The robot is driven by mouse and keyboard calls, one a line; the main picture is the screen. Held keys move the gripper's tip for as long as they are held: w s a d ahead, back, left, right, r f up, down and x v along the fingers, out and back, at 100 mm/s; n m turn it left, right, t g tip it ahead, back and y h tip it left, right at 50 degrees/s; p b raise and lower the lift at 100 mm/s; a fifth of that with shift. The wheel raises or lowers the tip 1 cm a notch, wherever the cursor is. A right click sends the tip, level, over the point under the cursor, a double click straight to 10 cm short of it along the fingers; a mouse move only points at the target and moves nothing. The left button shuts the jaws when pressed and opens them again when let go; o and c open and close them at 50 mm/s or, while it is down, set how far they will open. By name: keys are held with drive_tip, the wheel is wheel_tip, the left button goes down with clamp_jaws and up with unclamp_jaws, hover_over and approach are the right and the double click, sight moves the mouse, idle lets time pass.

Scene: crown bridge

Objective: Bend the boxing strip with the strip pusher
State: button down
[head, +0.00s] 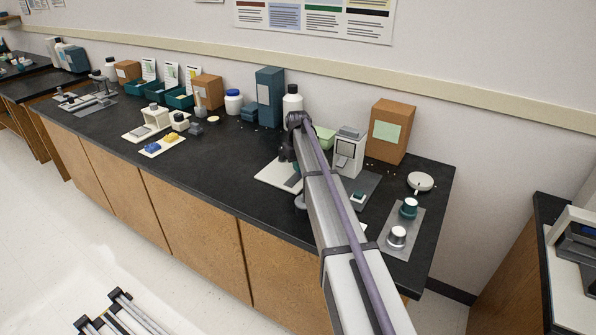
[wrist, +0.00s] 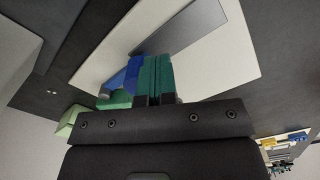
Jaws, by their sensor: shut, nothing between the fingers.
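My gripper (wrist: 156,78) shows teal fingertips pressed together at the middle of the wrist view, with nothing between them. In the head view my arm hides most of it; a dark part (head: 286,151) shows above the white board (head: 268,172). The board also shows in the wrist view (wrist: 240,72), with a flat grey plate (wrist: 187,27) on it. A blue piece (wrist: 122,78) and a green piece (wrist: 117,99) are just left of my fingers; I cannot tell whether they touch. I cannot pick out the boxing strip or the strip pusher for certain.
A white machine (head: 349,151) and a brown box (head: 390,132) stand right of my arm. A grey mat (head: 409,221) carries two round-topped pieces. A tall teal box (head: 269,97) stands behind.

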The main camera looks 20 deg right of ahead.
drive_tip(key=shift+w+d, duration=0.2)
drive_tip(key=shift+d, duration=0.05)
drive_tip(key=shift+s+a, duration=0.5)
drive_tip(key=shift+a, duration=0.1)
wheel_tip(320, 180, up, 7)
drive_tip(key=p, duration=0.7)
drive_tip(key=s+a, duration=0.5)
drive_tip(key=s, duration=0.7)
drive_tip(key=s+a+m, duration=0.1)
drive_tip(key=s+a, duration=0.4)
drive_tip(key=s, duration=0.8)
drive_tip(key=s+a, duration=0.5)
drive_tip(key=s, duration=0.8)
drive_tip(key=shift+a+m, duration=0.15)
drive_tip(key=shift+m, duration=0.25)
